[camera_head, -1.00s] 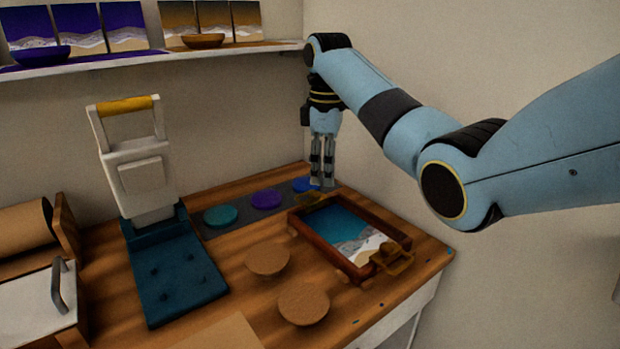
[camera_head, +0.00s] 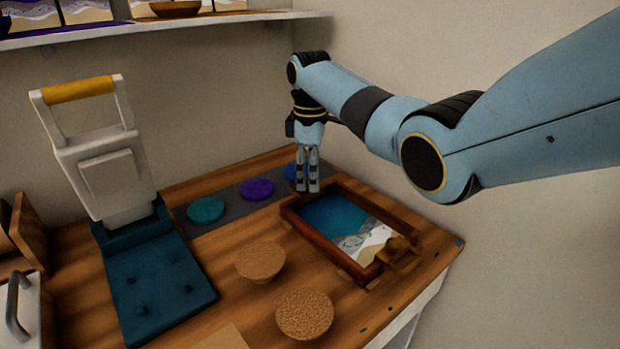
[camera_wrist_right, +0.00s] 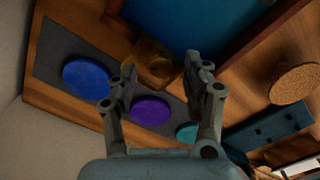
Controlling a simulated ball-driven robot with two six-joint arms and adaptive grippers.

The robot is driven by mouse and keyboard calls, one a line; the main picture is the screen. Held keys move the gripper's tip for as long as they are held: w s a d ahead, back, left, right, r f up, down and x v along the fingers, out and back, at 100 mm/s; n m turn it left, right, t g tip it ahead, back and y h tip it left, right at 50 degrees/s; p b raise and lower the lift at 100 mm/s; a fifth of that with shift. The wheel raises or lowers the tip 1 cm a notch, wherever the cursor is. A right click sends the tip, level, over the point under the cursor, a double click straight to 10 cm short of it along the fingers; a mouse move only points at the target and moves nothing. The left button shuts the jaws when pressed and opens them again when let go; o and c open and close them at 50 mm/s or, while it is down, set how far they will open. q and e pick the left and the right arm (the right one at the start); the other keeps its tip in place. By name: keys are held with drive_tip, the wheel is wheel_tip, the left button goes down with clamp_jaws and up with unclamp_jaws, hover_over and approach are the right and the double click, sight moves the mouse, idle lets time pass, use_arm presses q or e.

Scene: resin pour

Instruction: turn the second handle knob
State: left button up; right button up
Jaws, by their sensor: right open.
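A wooden-framed tray (camera_head: 352,272) with a blue and sandy wave picture inside lies at the right of the table. One brass handle knob (camera_head: 398,252) sits at its near right end. The other brass knob (camera_wrist_right: 155,66) shows in the right wrist view at the tray's far end; in the head view my gripper largely hides it. My right gripper (camera_head: 307,188) points down at that far end. In the wrist view its open fingers (camera_wrist_right: 162,78) stand on either side of the knob; I cannot tell whether they touch it. My left gripper is not in view.
Blue (camera_wrist_right: 87,79), purple (camera_head: 257,189) and teal (camera_head: 206,210) discs lie on a grey strip behind the tray. Two cork rounds (camera_head: 261,261) (camera_head: 304,314) lie at its left. A teal-based press (camera_head: 158,285) stands further left. A shelf (camera_head: 160,27) hangs above.

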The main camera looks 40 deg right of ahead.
drive_tip(key=shift+f, duration=0.55)
drive_tip(key=shift+c, duration=0.2)
drive_tip(key=c, duration=0.5)
clamp_jaws()
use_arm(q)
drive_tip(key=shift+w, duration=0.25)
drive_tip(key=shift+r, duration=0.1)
use_arm(e)
drive_tip(key=shift+r, duration=0.1)
